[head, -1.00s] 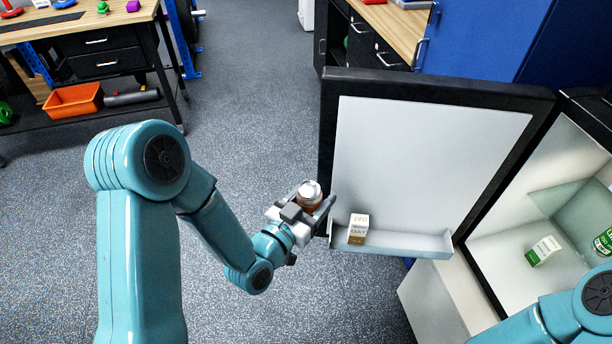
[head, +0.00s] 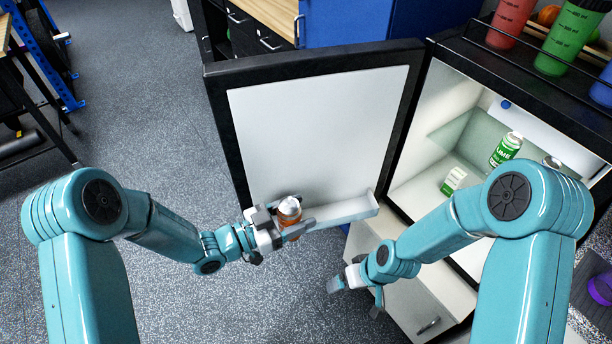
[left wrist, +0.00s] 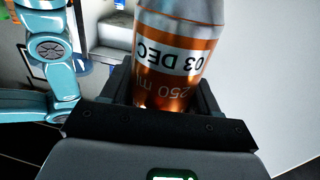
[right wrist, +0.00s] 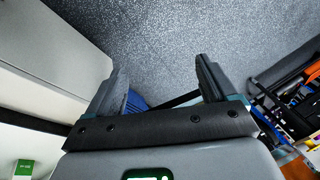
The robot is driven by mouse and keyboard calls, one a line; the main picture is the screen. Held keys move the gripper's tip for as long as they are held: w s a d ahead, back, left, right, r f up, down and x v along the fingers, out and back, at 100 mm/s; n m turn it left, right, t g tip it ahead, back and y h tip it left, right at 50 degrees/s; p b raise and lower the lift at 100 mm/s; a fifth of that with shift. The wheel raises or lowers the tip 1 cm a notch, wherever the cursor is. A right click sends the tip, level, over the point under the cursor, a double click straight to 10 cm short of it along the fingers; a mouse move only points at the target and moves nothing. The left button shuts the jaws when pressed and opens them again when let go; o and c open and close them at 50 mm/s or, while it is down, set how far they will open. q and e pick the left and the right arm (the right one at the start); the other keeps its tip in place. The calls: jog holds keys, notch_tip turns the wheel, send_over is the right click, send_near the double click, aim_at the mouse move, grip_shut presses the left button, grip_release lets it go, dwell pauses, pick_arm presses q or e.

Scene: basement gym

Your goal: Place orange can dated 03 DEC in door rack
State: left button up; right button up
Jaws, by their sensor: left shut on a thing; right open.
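The orange can (head: 289,212) has a silver top and stands roughly upright in my left gripper (head: 287,218). In the left wrist view the can (left wrist: 172,75) shows a white band reading 03 DEC, upside down, with 250 ml beside it. My left gripper is shut on it, in front of the open fridge door's inner face. The door rack (head: 348,210) is a pale ledge low on that door, just right of and behind the can; whether they touch I cannot tell. My right gripper (head: 355,296) is open and empty, low in front of the cabinet.
The open fridge (head: 408,185) holds a green can (head: 506,149), a small green-and-white carton (head: 453,181) and another can partly hidden by my right arm. Coloured bottles (head: 568,38) stand on top. A drawer cabinet (head: 405,300) is below.

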jog(key=w+a+r+n+t, duration=0.15)
jog(key=w+r+n, duration=0.25)
jog(key=w+r, duration=0.5)
notch_tip(320, 180, up, 24)
jog(key=n+g, duration=0.2)
jog(key=n, duration=0.8)
send_over(290, 205)
jog(key=d, duration=0.5)
jog(key=shift+y, duration=0.3)
jog(key=x, duration=1.1)
jog(key=shift+s+a+f, duration=0.25)
jog(key=shift+s+f, duration=0.1)
jog(key=shift+s, duration=0.05)
